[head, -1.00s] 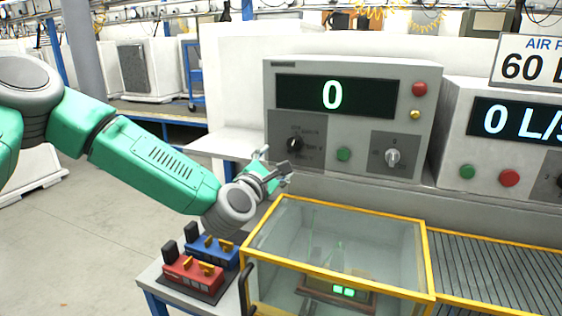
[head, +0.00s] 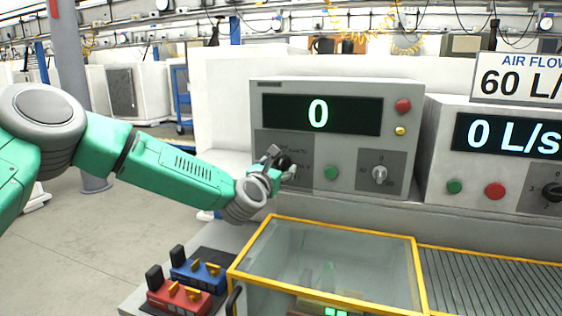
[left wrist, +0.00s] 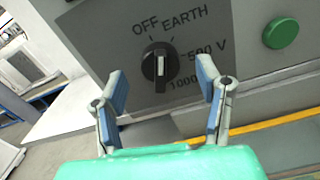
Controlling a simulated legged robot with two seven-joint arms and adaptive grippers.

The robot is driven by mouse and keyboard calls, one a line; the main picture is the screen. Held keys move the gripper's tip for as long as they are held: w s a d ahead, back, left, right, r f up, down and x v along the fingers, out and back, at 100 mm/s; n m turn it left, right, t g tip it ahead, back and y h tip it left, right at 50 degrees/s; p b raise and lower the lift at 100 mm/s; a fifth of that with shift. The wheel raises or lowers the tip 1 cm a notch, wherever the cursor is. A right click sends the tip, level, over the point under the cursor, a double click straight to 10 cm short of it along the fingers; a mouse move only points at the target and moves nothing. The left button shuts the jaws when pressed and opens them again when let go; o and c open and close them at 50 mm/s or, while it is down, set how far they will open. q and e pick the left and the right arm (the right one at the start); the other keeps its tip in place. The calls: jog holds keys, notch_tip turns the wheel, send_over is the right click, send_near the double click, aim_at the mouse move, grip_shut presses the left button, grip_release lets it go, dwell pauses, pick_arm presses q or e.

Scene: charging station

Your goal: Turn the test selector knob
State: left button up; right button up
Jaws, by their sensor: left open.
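The black test selector knob (left wrist: 158,64) sits on a dark grey panel with the labels OFF, EARTH, 500 V and 1000 in the left wrist view. Its white mark points down in that tilted picture. My left gripper (left wrist: 165,95) is open, its two blue-padded fingers apart on either side of the knob's lower part, with no contact visible. In the head view my left gripper (head: 274,160) is in front of the panel and partly covers the labels; the knob (head: 284,163) shows just beyond the fingers. My right gripper is not in view.
The tester's display (head: 320,114) reads 0. A green button (head: 331,173) and a second knob (head: 379,174) are to the right. A yellow-framed glass box (head: 335,262) stands below, with red (head: 180,298) and blue (head: 199,275) blocks beside it.

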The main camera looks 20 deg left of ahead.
pick_arm(q)
jog(key=shift+w, duration=1.3)
jog(key=c, duration=1.1)
